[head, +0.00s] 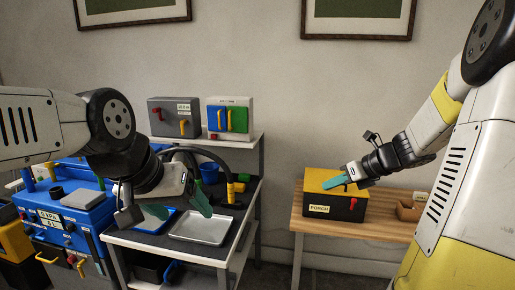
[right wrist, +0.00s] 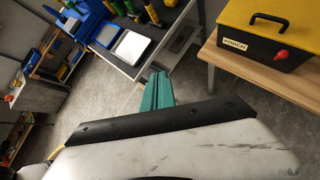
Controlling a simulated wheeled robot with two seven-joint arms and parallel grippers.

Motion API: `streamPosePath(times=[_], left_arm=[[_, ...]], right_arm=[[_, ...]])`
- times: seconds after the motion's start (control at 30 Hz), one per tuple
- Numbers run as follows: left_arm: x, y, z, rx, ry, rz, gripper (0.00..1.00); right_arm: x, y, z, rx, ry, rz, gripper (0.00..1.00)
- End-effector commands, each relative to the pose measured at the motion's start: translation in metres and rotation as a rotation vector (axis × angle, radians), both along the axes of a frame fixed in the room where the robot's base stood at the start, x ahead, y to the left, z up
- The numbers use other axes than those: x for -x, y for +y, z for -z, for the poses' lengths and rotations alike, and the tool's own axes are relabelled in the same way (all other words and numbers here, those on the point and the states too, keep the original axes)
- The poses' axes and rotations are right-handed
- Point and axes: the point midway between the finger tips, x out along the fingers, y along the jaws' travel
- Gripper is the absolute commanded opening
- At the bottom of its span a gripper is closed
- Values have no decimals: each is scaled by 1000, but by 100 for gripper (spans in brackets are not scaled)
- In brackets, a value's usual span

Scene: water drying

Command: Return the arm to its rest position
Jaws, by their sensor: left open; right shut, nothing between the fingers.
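My left gripper (head: 166,212) hangs over the dark workbench (head: 172,245) at the left of the head view. Its teal-padded fingers are spread apart with nothing held between them. My right gripper (head: 335,182) is raised at the right, in front of the yellow and black toolbox (head: 343,207) in the picture. Its teal fingers also show in the right wrist view (right wrist: 157,90), closed together and empty. The right arm reaches in from the right edge of the head view.
The toolbox, also in the right wrist view (right wrist: 262,35), stands on a wooden table (head: 375,229) beside a small brown box (head: 409,210). A metal tray (head: 201,228) lies on the workbench. Grey (head: 174,117) and white (head: 231,118) boxes stand on the shelf. A gap separates bench and table.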

Motion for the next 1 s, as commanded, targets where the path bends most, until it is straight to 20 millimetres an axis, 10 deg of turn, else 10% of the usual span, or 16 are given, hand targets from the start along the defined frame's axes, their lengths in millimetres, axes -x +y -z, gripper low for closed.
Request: streamPosePath(times=[0.2,0.5,0.8,1.0], left_arm=[[0,0,0,0,0,0,76],[0,0,0,0,0,0,76],[0,0,0,0,0,0,76],[0,0,0,0,0,0,76]], right_arm=[[91,74,-43,621,-378,-778,0],[194,89,-67,1323,-854,-1732,0],[222,80,-70,1576,-1004,-2085,0],[202,73,-69,1621,-997,-2097,0]])
